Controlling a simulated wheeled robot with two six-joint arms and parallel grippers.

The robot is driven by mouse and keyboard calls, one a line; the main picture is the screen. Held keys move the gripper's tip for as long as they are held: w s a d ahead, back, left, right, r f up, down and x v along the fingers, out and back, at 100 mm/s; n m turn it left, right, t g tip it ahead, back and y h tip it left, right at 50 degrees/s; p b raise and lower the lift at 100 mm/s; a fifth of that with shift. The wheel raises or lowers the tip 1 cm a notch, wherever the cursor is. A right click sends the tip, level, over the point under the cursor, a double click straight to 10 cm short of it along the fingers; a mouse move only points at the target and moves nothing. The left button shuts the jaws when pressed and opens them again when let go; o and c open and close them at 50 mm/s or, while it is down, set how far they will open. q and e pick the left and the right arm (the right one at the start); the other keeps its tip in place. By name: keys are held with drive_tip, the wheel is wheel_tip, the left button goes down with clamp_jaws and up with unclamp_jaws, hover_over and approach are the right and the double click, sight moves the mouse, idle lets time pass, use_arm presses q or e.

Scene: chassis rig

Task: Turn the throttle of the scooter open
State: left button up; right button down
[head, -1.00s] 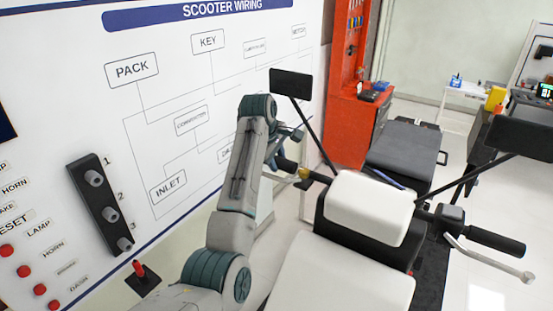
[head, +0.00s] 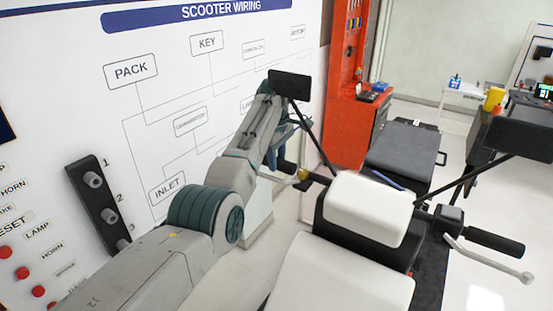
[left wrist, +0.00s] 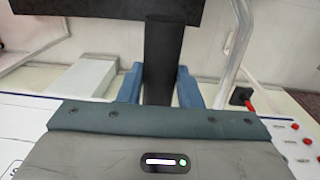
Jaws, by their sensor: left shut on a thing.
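The scooter (head: 345,272) stands in front of me with its white seat towards me. Its left handlebar grip (head: 287,166) is a short black bar, with a brake lever beside it, partly hidden by my left arm. My left gripper (head: 272,158) is at this grip. In the left wrist view, its blue fingers (left wrist: 160,72) are shut on a dark bar (left wrist: 163,45), which runs up between them. The right handlebar grip (head: 495,242) is black and free, with a silver lever below it. My right gripper is not in view.
A white wiring board (head: 150,40) with buttons stands close on the left. A black mirror (head: 290,85) is right beside my left wrist; another mirror (head: 525,135) is at the right. A red tool cabinet (head: 350,125) stands behind. Floor shows at the right.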

use_arm(q)
drive_tip(key=o, duration=1)
drive_tip(key=shift+c, duration=0.2)
drive_tip(key=shift+r+b, duration=0.4)
drive_tip(key=shift+r, duration=0.05)
wheel_tip(320, 180, up, 9)
drive_tip(key=b, duration=0.3)
drive_tip(key=shift+s+f, duration=0.15)
drive_tip(key=shift+f, duration=0.05)
drive_tip(key=shift+s+r, duration=0.1)
drive_tip(key=shift+r, duration=0.6)
